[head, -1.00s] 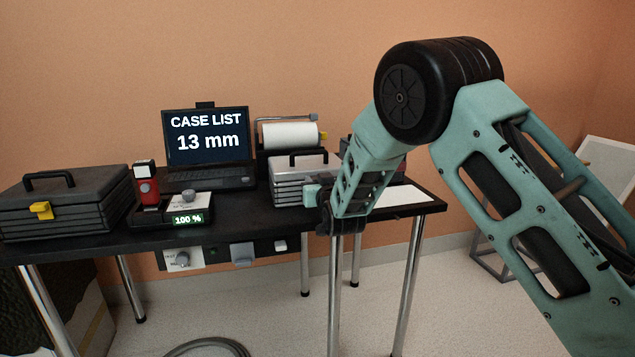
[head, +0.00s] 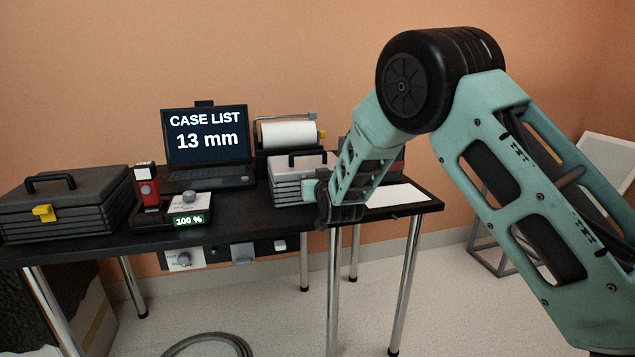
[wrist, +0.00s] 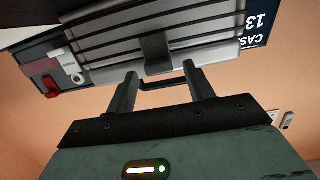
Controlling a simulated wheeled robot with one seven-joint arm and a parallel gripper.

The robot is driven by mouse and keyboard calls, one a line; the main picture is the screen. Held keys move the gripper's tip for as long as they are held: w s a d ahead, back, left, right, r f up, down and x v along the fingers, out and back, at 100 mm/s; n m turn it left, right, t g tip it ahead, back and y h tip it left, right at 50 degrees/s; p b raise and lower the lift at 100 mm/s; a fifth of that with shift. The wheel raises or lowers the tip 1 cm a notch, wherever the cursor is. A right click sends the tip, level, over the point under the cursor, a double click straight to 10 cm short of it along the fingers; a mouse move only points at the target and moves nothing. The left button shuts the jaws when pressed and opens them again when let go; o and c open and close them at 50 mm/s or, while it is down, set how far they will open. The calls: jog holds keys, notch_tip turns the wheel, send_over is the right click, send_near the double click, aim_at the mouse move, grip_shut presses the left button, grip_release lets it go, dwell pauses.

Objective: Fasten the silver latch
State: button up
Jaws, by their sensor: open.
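The silver case (head: 287,180) stands on the dark table, right of the laptop, with a black handle on its lid. In the wrist view the silver case (wrist: 110,45) appears upside down, and a dark grey latch tab (wrist: 155,52) sits at the middle of its front. My gripper (wrist: 160,85) is open and empty, its two fingers pointing towards the case on either side of the latch's line, apart from the tab. In the head view my gripper (head: 322,195) is at the case's right front and the latch cannot be made out there.
A dark case (head: 65,208) with a yellow latch (head: 44,213) stands at the table's left. A charger (head: 185,210) holding a red device, and a laptop (head: 207,150), stand between the cases. A paper roll (head: 288,134) is behind the silver case. A hose (head: 208,343) lies on the floor.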

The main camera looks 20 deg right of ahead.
jog(key=s+r, duration=0.2)
jog(key=s, duration=1.5)
jog(key=shift+s+r, duration=0.15)
jog(key=shift+r, duration=0.05)
